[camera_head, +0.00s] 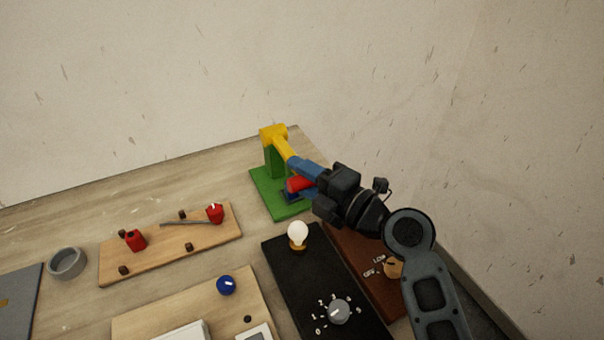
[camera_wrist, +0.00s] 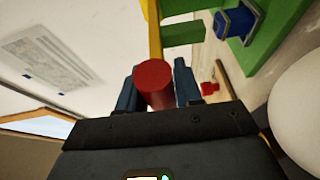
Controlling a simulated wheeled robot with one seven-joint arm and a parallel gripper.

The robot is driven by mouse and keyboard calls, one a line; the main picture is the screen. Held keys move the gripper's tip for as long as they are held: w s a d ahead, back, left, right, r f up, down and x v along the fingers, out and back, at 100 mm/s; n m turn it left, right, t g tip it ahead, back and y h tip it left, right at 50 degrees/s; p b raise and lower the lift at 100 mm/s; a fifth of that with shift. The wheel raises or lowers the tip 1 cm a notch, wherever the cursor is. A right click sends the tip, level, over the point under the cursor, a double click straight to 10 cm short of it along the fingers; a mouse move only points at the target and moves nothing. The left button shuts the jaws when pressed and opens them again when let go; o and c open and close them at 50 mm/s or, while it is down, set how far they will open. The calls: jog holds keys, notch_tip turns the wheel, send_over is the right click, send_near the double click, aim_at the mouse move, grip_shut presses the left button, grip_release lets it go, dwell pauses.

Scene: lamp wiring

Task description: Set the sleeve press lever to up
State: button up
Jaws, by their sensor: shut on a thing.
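The sleeve press (camera_head: 276,165) stands at the back of the table, with a green base and post and a yellow top. Its yellow lever (camera_head: 283,147) runs from the top of the post down and to the right in the head view, toward my gripper (camera_head: 302,175). In the wrist view, the round end of the red lever grip (camera_wrist: 154,84) sits between my two blue fingers, which are shut on it. The yellow bar continues behind the grip. A blue block (camera_wrist: 236,22) sits on the green base. My fingers hide part of the lever.
A black panel (camera_head: 283,262) with a white bulb (camera_head: 298,234) and a dial (camera_head: 339,311) lies in front of the press. A brown panel (camera_head: 352,257) lies under my arm. A wooden board (camera_head: 172,249) with red parts is to the left. A wall rises behind.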

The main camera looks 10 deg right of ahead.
grip_shut()
